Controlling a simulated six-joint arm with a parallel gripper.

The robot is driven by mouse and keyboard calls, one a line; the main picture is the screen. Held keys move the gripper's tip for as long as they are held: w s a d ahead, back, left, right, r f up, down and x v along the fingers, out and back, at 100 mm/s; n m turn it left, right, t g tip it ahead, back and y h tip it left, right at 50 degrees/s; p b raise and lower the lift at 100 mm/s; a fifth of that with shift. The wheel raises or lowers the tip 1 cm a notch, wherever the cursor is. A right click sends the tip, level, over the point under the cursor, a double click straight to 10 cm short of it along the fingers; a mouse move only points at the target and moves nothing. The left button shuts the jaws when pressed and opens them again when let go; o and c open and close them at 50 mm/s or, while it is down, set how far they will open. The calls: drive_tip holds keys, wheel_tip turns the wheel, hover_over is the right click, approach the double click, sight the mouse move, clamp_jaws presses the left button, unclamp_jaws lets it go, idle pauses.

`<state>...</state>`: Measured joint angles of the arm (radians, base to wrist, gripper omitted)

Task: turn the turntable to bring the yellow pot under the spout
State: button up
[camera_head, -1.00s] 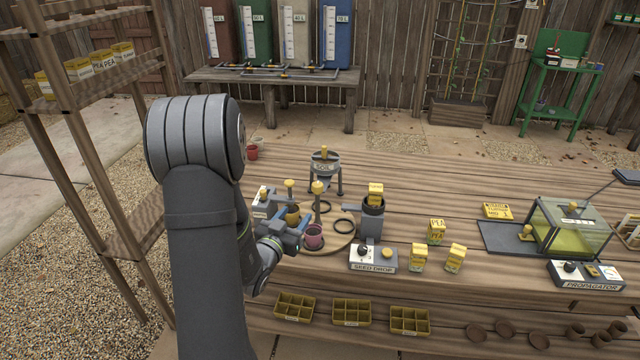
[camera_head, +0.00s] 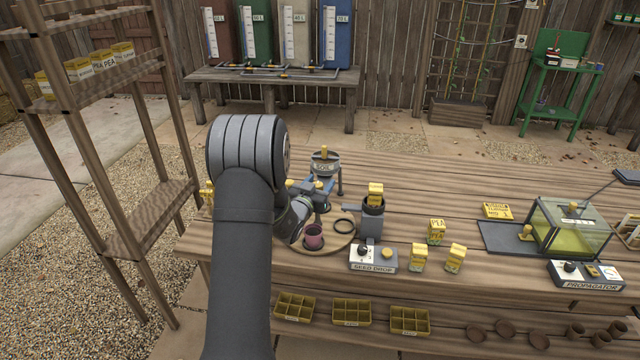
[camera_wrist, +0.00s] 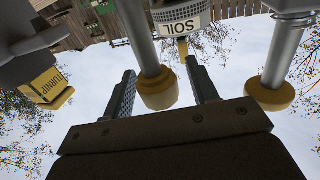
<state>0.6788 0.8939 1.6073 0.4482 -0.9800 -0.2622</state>
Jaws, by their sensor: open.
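The wooden turntable (camera_head: 338,243) lies on the bench, partly behind my arm. A pink pot (camera_head: 313,239) stands on its near side, and a dark ring (camera_head: 345,227) lies to the right of it. The yellow pot is hidden behind my arm. My gripper (camera_head: 321,187) is over the far side of the turntable, in front of the soil hopper (camera_head: 325,163). In the wrist view its open fingers (camera_wrist: 163,95) are on either side of a grey post with a yellow knob (camera_wrist: 158,92); contact is not clear. A second yellow-knobbed post (camera_wrist: 270,96) is at the right.
The seed drop (camera_head: 371,258) stands close to the turntable's right, with a seed packet (camera_head: 375,193) on top. Several packets (camera_head: 437,231) stand further right, before the propagator (camera_head: 570,230). A wooden shelf (camera_head: 150,215) is at the left.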

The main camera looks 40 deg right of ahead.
drive_tip(key=shift+w+d, duration=0.15)
drive_tip(key=shift+d, duration=0.1)
drive_tip(key=c, duration=1)
drive_tip(key=shift+o, duration=0.2)
drive_tip(key=shift+g, duration=0.3)
drive_tip(key=shift+m+g+h, duration=0.5)
drive_tip(key=shift+m+g, duration=0.2)
drive_tip(key=shift+d, duration=0.1)
